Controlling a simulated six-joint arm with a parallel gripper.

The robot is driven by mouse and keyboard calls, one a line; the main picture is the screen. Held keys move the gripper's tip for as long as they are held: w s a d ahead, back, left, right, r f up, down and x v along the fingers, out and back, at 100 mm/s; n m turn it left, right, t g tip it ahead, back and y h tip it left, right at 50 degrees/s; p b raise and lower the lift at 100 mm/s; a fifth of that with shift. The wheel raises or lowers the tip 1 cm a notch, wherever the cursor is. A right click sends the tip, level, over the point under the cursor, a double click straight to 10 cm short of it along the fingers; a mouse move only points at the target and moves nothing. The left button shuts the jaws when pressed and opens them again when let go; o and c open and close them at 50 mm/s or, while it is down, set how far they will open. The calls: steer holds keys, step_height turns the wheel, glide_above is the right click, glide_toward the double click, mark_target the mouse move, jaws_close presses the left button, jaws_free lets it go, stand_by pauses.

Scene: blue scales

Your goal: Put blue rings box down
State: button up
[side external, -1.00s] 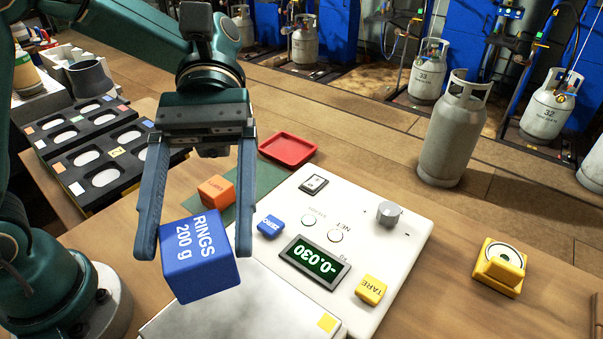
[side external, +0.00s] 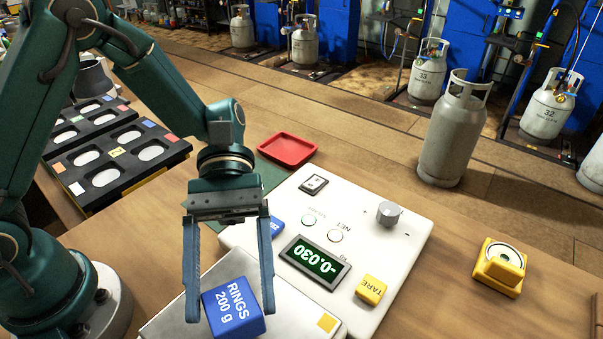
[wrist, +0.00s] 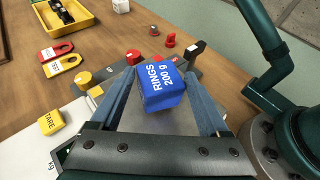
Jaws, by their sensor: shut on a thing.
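The blue rings box (side external: 233,308), marked "RINGS 200 g", is between the fingers of my gripper (side external: 231,305). My gripper is shut on it. In the wrist view the box (wrist: 161,88) sits slightly tilted between the two blue fingers (wrist: 164,100). In the side view the box is over the metal weighing plate (side external: 172,325) of the scale. I cannot tell whether its underside touches the plate.
The white scale body (side external: 390,256) has a display (side external: 315,260) reading -0.030 and a yellow TARE button (side external: 371,290). A red tray (side external: 287,149) lies behind it. A black slotted rack (side external: 118,150) stands at left. A yellow block (side external: 499,267) sits at right.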

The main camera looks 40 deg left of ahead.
steer(key=shift+f, duration=0.7)
jaws_close()
steer(key=o, duration=1.5)
jaws_free()
steer(key=v, duration=1.2)
steer(key=s+a+m+t+y, duration=0.2)
steer(key=m+t+y, duration=0.1)
steer(key=t, duration=0.2)
steer(key=s+a+r+m+t+y, duration=0.1)
steer(key=s+a+m+t+y, duration=0.1)
steer(key=t, duration=0.3)
steer(key=s+a+m+t+y, duration=0.2)
steer(key=a+m+t+y, duration=0.2)
steer(key=t, duration=0.1)
steer(key=shift+r+y, duration=0.3)
